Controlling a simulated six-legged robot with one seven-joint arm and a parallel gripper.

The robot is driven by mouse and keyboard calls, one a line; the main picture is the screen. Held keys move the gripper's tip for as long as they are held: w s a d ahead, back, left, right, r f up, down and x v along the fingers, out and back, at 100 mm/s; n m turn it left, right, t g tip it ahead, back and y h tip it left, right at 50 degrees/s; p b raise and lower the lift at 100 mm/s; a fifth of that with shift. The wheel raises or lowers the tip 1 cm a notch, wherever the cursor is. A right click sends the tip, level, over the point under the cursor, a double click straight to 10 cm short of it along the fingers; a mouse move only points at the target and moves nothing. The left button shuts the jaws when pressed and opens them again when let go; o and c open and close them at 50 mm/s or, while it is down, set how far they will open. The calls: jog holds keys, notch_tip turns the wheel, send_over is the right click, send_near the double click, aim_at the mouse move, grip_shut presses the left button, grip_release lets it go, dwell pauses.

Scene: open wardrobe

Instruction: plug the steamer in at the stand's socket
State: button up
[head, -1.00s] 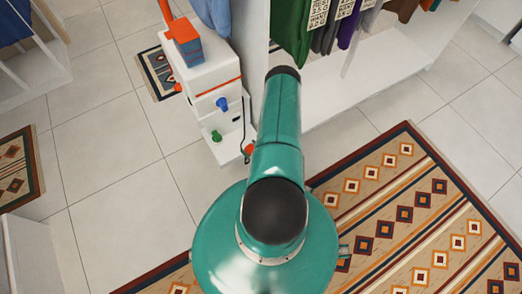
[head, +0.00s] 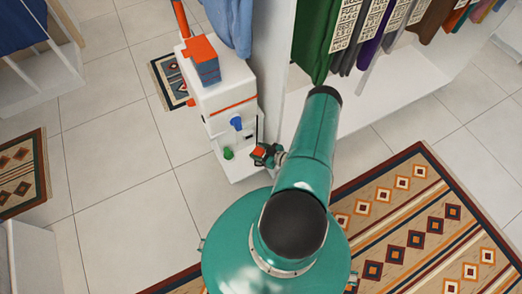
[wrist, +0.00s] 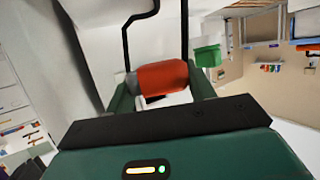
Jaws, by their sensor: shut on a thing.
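The steamer stand (head: 222,98) is a white box with an orange stripe, a blue knob (head: 236,123) and a green knob (head: 228,153) on its front. My gripper (head: 265,154) is low at the stand's right front corner. It is shut on the orange plug (head: 260,152), which also shows between the two green fingers in the wrist view (wrist: 162,76). A black cord (wrist: 127,45) runs near the plug in the wrist view. I cannot make out the socket; the plug appears apart from the stand's face.
An orange-and-blue tank (head: 202,60) sits on top of the stand. A white wardrobe panel (head: 267,70) rises to the right, with hanging clothes (head: 317,40) beyond it. A patterned rug (head: 420,230) lies at lower right.

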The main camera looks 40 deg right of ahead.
aim_at(263, 153)
jog(key=shift+f, duration=2.85)
jog(key=o, duration=1.4)
jog(key=shift+c, duration=0.2)
jog(key=shift+s, duration=0.1)
jog(key=shift+s+d+r, duration=0.15)
jog(key=shift+s+r, duration=0.45)
jog(key=shift+r, duration=0.45)
jog(key=shift+s+d+r, duration=0.1)
jog(key=shift+s+r, duration=0.5)
jog(key=shift+r, duration=0.5)
jog(key=shift+s+d+r, duration=0.15)
jog(key=shift+s+r, duration=0.45)
jog(key=shift+r, duration=0.45)
